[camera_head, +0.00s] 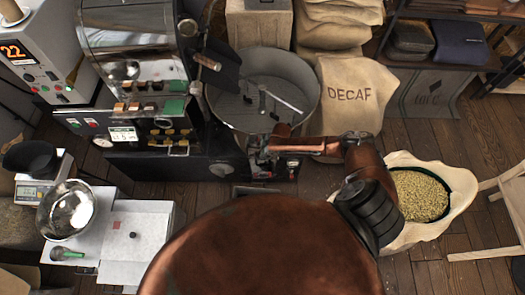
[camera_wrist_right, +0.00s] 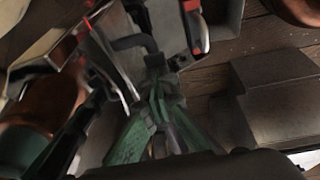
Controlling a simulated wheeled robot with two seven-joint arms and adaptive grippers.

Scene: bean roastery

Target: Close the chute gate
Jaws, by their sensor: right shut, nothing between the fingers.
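The chute gate is hard to pick out. In the head view, the front of the round cooling bin (camera_head: 222,112) is partly covered by my copper right arm. My right gripper (camera_head: 259,150) is small at the end of that arm, close to the bin's front. In the right wrist view, the green-padded fingers of my right gripper (camera_wrist_right: 158,88) are together and hold nothing. A dark bent handle-like part (camera_wrist_right: 135,42) lies just beyond the fingertips; I cannot tell whether they touch it. My left gripper is not in view.
The roaster (camera_head: 140,85) stands left of the bin. A DECAF sack (camera_head: 352,95) stands right of it, and an open sack of beans (camera_head: 420,195) is farther right. A white table (camera_head: 150,215) with a metal bowl (camera_head: 67,211) is at lower left.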

